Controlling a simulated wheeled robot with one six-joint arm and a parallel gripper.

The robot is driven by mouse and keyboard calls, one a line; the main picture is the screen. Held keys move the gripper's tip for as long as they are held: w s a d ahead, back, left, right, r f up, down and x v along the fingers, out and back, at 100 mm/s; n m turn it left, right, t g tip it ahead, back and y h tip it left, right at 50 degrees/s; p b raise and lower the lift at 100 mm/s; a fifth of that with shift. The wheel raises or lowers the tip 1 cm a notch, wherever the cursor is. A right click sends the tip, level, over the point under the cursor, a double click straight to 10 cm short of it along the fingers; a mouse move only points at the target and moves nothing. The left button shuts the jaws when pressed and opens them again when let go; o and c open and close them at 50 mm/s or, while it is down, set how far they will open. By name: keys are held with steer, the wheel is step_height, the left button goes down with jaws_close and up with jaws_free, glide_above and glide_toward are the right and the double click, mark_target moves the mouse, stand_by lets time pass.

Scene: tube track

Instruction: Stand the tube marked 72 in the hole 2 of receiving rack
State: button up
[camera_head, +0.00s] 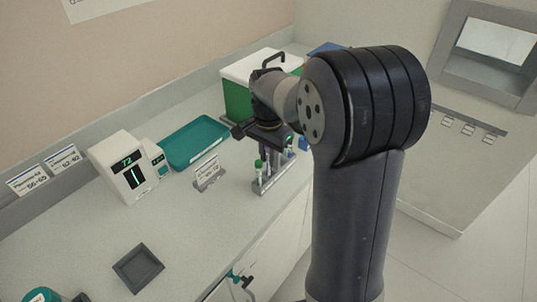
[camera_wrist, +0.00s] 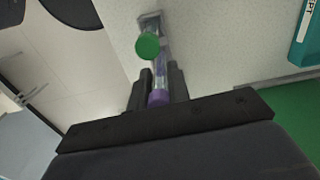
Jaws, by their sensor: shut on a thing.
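My gripper (camera_wrist: 161,80) is shut on a purple-capped tube (camera_wrist: 158,97), seen in the wrist view; no number on it can be read. In the head view my gripper (camera_head: 268,148) is above a small grey rack (camera_head: 262,187) near the counter's front edge. A green-capped tube (camera_head: 258,163) stands in this rack, and its green cap (camera_wrist: 147,45) shows just beyond my fingers in the wrist view. Whether the held tube's lower end is in a hole is hidden, and hole numbers cannot be read.
A label stand (camera_head: 208,172) is left of the rack. A green-and-white box (camera_head: 240,92) stands behind my gripper. A dark square tray (camera_head: 138,268) lies at the front left.

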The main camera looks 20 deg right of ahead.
steer(key=shift+f, duration=0.2)
steer(key=shift+f+b, duration=0.3)
steer(key=shift+f, duration=0.1)
steer(key=o, duration=0.8)
step_height(320, 180, up, 11)
steer(key=shift+f, duration=0.15)
stand_by(0.5)
stand_by(0.5)
